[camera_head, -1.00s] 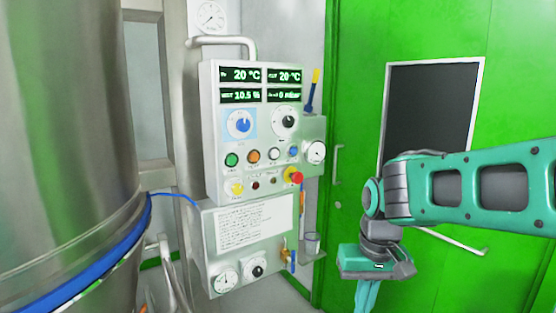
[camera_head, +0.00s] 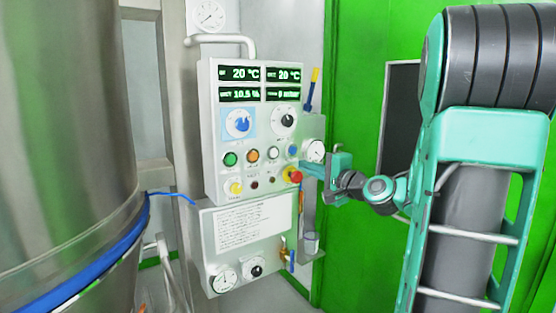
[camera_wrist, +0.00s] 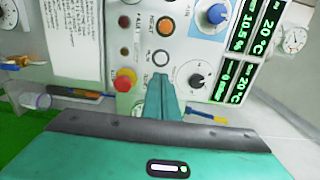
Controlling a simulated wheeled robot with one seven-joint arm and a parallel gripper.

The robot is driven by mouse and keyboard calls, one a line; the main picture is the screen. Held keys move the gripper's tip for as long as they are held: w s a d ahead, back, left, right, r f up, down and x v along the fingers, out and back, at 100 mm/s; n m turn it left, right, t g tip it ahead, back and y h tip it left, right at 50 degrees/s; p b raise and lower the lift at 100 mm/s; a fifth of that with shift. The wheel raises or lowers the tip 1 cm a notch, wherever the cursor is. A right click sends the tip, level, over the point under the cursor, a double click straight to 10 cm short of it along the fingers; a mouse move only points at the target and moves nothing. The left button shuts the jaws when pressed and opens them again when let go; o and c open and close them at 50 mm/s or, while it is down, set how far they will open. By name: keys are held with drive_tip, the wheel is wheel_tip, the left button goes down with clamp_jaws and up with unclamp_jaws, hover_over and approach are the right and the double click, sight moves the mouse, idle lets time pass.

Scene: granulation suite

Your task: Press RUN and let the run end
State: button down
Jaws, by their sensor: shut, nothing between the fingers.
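The control panel (camera_head: 212,140) has a row of round buttons: green (camera_head: 231,159), orange (camera_head: 253,156), white (camera_head: 274,153) and blue (camera_head: 292,150). Their labels are too small to read surely, so I cannot tell which is RUN. My gripper (camera_head: 303,166) is shut and empty at the panel's right edge, close to the blue button and the red mushroom button. In the wrist view its fingertips (camera_wrist: 161,78) point at the panel beside the white button (camera_wrist: 161,58) and cover the blue one. Contact cannot be told. The displays (camera_head: 240,74) read 20 °C, 20 °C, 10.5 % and 0 mbar.
A red mushroom button (camera_head: 295,175) with a yellow base sits below the row. Dials (camera_head: 238,123) are above it. A steel vessel (camera_head: 65,130) stands at left. Behind is a green door (camera_head: 352,100).

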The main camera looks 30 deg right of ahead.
sight(274, 154)
idle(0.3)
drive_tip(key=w, duration=1.3)
drive_tip(key=shift+w+a, duration=0.25)
drive_tip(key=shift+w, duration=0.25)
